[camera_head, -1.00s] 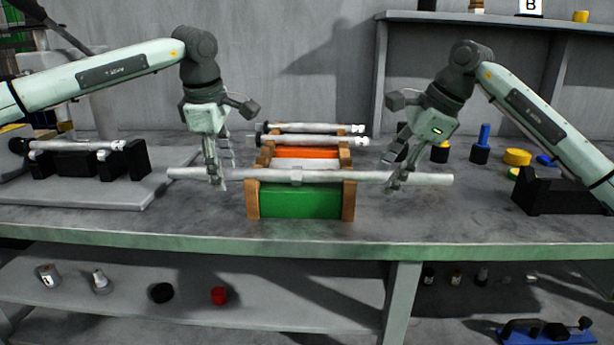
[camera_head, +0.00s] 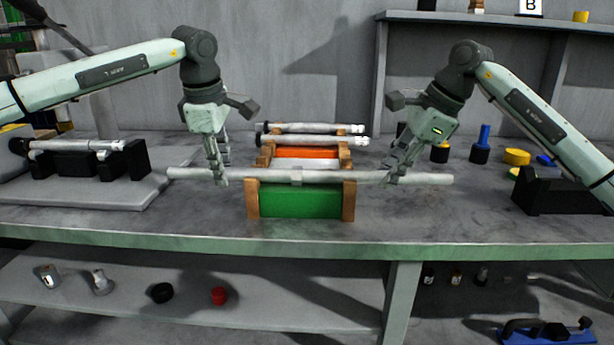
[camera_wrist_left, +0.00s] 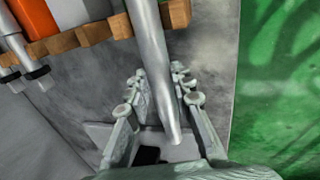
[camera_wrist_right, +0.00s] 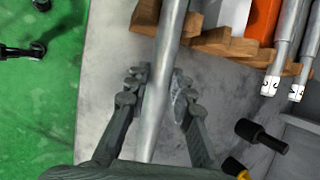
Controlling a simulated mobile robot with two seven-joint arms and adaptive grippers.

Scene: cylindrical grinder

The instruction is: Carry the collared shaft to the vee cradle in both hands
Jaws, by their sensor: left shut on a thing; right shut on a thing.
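The collared shaft (camera_head: 330,176) is a long grey bar with a small collar near its middle. It lies level across the front of a wooden rack (camera_head: 348,203), both ends sticking out past the sides. My left gripper (camera_head: 222,178) is shut on the shaft left of the rack. My right gripper (camera_head: 391,178) is shut on it right of the rack. The shaft runs between the fingers in the left wrist view (camera_wrist_left: 152,60) and the right wrist view (camera_wrist_right: 163,75). A black block with raised ends (camera_head: 565,192) stands at the right; I cannot tell for certain if it is the vee cradle.
Other shafts (camera_head: 315,140) lie on the rack behind. Another shaft (camera_head: 75,145) rests on black supports on a grey plate (camera_head: 150,190) at the left. A blue-handled piece (camera_head: 481,150) and yellow disc (camera_head: 517,157) stand behind the right arm. The bench front is clear.

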